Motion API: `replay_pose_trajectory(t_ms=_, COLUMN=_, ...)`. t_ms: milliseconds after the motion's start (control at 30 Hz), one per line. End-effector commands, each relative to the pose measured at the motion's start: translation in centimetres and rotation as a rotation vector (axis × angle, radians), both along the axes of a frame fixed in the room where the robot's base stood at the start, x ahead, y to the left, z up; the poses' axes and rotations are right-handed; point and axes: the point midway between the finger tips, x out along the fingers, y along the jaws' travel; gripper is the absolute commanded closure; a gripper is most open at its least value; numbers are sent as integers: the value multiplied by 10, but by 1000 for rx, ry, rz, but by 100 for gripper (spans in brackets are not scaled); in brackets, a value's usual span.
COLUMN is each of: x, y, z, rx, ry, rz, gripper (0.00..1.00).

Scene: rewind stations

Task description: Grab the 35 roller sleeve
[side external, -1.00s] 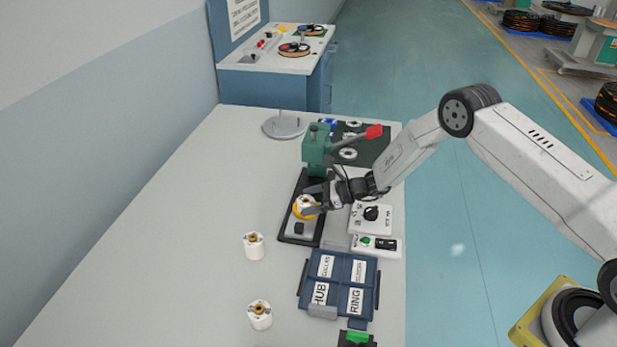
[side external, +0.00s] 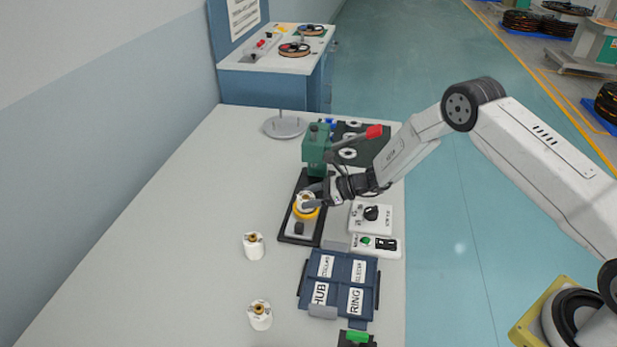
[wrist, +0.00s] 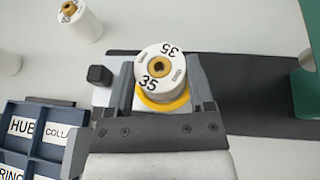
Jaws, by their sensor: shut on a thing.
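The 35 roller sleeve (wrist: 160,78) is white with a brass-coloured core and black "35" marks on its top face. In the wrist view it stands between the two fingers of my gripper (wrist: 162,88), which is shut on it. In the side view the sleeve (side external: 306,197) appears upright above a yellow ring (side external: 306,213) on the black-based station. The ring also shows below the sleeve in the wrist view (wrist: 163,105). I cannot tell whether sleeve and ring touch. My gripper (side external: 311,201) reaches in from the right, and its fingers partly hide the sleeve.
Two other white sleeves stand on the table, one nearer the station (side external: 253,247) and one at the front (side external: 260,315). A green press (side external: 316,150) with a red-tipped lever stands behind. A blue labelled tray (side external: 340,284) and control boxes (side external: 371,217) lie in front and right. The left of the table is clear.

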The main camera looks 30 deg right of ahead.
Motion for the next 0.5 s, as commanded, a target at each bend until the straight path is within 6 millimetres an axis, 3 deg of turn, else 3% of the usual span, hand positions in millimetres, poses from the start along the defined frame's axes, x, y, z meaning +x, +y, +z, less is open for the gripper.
replay_pose_trajectory(t_ms=167, x=-1, y=0, z=20, rx=0, ry=-2, rz=-1, gripper=100)
replay_pose_trajectory(t_ms=500, x=-32, y=-4, z=58, rx=1, ry=-3, rz=-1, gripper=100)
